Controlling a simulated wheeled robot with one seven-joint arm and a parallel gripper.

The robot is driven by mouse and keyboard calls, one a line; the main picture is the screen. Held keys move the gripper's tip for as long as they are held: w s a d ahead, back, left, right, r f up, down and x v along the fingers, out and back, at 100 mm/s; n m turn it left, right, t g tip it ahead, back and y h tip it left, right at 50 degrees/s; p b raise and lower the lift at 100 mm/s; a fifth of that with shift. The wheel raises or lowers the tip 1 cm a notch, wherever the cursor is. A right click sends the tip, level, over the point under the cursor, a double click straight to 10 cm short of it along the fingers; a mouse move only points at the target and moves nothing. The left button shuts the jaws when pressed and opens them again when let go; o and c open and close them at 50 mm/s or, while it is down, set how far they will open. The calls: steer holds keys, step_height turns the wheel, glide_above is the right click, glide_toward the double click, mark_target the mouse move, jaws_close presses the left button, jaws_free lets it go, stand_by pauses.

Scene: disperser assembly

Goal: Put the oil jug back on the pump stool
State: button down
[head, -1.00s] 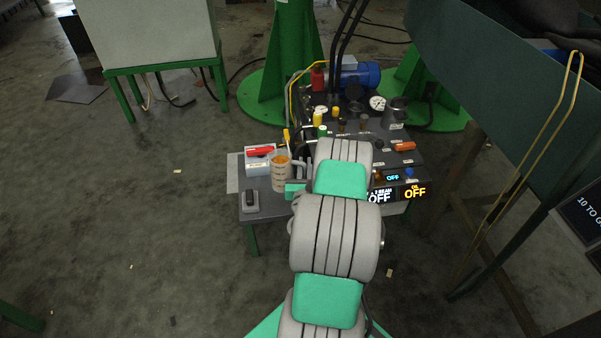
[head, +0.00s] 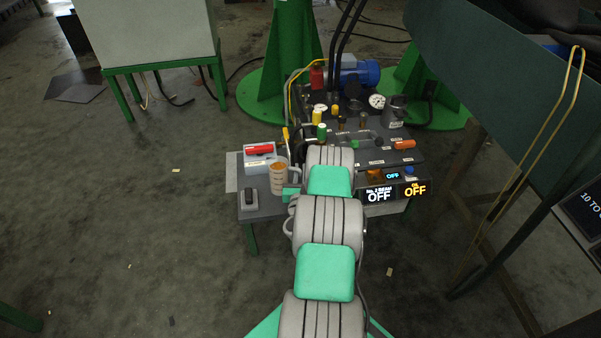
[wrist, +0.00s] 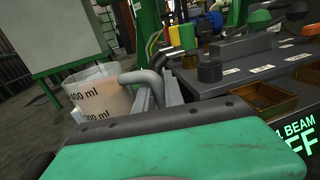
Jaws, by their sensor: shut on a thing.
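The oil jug (head: 278,178), a clear beaker-like jug with printed marks and a grey handle, is over the front left end of the dark pump stool (head: 268,208). It looks upright or nearly so. In the wrist view the jug (wrist: 98,92) stands left of my gripper (wrist: 162,92), whose fingers are shut on its handle (wrist: 143,78). In the head view my gripper (head: 291,188) is mostly hidden by my arm, at the jug's right side. The jug's base is not clear, so I cannot tell whether it touches the stool top.
A white box with a red item (head: 259,152) is behind and left of the jug. A small grey box with a dark switch (head: 249,200) is at its left. Valves, a gauge (head: 377,101) and a blue motor (head: 358,74) crowd the back. OFF displays (head: 380,195) are at the right.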

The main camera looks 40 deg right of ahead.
steer(key=shift+f, duration=0.15)
steer(key=c, duration=1.4)
jaws_free()
steer(key=shift+c, duration=0.2)
